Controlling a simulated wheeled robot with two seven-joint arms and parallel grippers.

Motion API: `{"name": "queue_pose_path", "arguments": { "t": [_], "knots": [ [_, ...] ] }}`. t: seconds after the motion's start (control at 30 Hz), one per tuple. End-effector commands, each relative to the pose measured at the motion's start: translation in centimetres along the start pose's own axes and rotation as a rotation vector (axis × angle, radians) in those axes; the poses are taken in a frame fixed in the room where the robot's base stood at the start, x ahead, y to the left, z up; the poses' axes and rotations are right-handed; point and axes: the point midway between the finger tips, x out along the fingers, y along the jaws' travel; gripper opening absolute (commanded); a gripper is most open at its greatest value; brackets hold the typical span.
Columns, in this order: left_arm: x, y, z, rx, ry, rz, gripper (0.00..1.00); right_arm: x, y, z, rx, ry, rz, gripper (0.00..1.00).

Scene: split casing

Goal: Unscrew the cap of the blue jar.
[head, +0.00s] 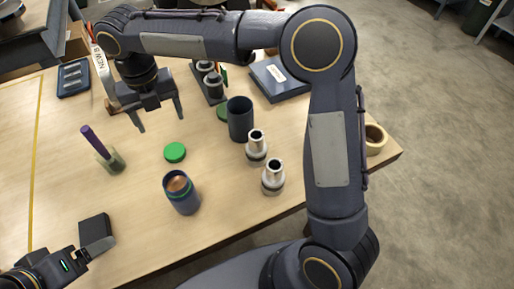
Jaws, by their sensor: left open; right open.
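The blue jar (184,202) stands upright near the front of the table. Its top is open, with a green ring at the neck and a copper-coloured inside. A round green cap (175,152) lies flat on the table just behind the jar, apart from it. My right gripper (160,124) is open and empty, pointing down above the table behind the green cap. My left gripper (99,240) is open at the lower left, well to the left of the jar and apart from it.
A dark blue cylinder (240,120) stands beside another green disc (222,113). Two metal fittings (257,147) (273,178) stand right of the jar. A purple-handled tool (94,140) stands in a holder at left. A blue box (279,78) and tape roll (375,138) lie farther right.

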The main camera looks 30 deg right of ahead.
Motion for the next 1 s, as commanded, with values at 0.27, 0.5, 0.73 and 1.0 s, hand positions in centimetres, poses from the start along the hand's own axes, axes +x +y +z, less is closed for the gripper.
{"name": "queue_pose_path", "arguments": {
  "t": [0.27,0.5,0.73,1.0],
  "knots": [
    [0.0,0.0,0.0,0.0,0.0,0.0,0.8,-2.9,-8.2,-4.0,0.658,-0.064,0.073,0.73],
    [0.0,0.0,0.0,0.0,0.0,0.0,0.8,-2.6,-17.6,-13.1,1.774,-0.006,0.303,0.73],
    [0.0,0.0,0.0,0.0,0.0,0.0,0.8,0.8,-20.8,-20.8,2.713,0.292,0.604,0.73],
    [0.0,0.0,0.0,0.0,0.0,0.0,0.8,3.0,-20.7,-23.7,-2.878,-0.543,-0.702,0.73]
  ]
}}
